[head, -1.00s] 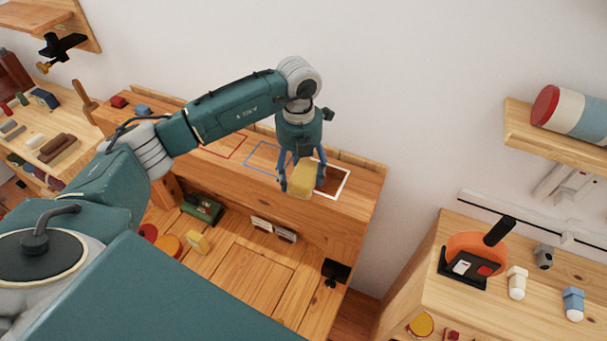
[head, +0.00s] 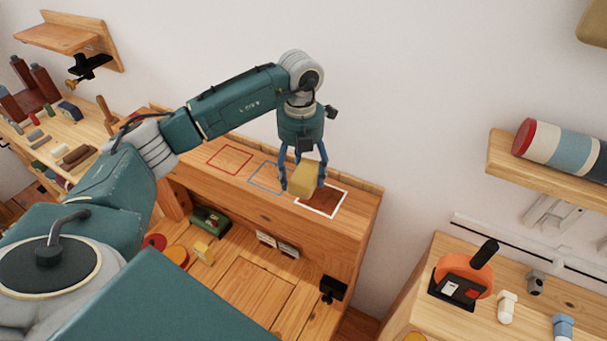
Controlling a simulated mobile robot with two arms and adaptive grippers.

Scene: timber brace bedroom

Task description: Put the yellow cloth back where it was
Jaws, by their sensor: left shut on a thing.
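The yellow cloth (head: 304,183), a blocky folded bundle, is between the fingers of my left gripper (head: 303,182). The gripper points down and is shut on it. In the head view the cloth overlaps the left part of a white square outline (head: 330,210) on the raised wooden ledge (head: 366,197). I cannot tell for sure whether the cloth touches the ledge. The part of the outline behind the cloth is hidden. My right gripper is not in view.
A blue outline (head: 262,188) and a red outline (head: 230,170) lie left of the white one, both empty. A wall shelf (head: 507,160) holds a striped roll (head: 560,148) at right.

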